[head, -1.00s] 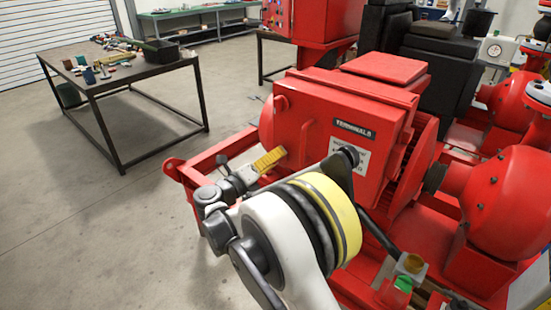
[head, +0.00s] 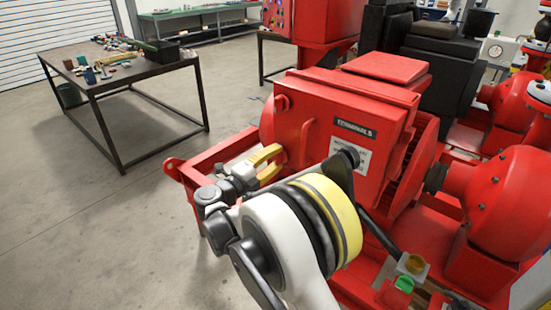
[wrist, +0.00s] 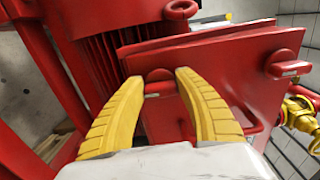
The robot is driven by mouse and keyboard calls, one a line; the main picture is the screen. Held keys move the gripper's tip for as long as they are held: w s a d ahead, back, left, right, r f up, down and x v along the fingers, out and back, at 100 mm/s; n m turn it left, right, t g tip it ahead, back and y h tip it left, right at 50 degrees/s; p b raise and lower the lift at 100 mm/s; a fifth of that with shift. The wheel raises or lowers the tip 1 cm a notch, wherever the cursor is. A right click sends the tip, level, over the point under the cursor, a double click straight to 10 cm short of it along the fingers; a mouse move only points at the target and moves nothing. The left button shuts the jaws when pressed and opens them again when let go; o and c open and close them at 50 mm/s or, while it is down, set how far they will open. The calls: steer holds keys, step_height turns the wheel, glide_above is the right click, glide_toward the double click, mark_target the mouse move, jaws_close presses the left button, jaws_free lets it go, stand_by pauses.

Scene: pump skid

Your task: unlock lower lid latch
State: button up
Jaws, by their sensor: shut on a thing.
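The red terminal box (head: 330,105) has a lid marked TERMINALS. The lower lid latch (wrist: 158,82) is a small red knob with a pale edge, between my fingertips in the wrist view. My gripper (wrist: 159,77) has its two yellow fingers on either side of it and is shut on it. In the head view my gripper (head: 279,160) reaches the left side of the box, and the latch is hard to make out there. The upper lid latch (head: 281,103) stands free above; it also shows at right in the wrist view (wrist: 288,63).
A red bar handle (head: 307,140) stands out from the lid close to my fingers. The red skid frame (head: 195,160) lies below. A dark table (head: 130,75) with small parts stands at left, with clear floor between.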

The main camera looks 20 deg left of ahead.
stand_by(0.3)
steer(key=o, duration=1.2)
steer(key=shift+w, duration=0.1)
steer(key=v, duration=1.2)
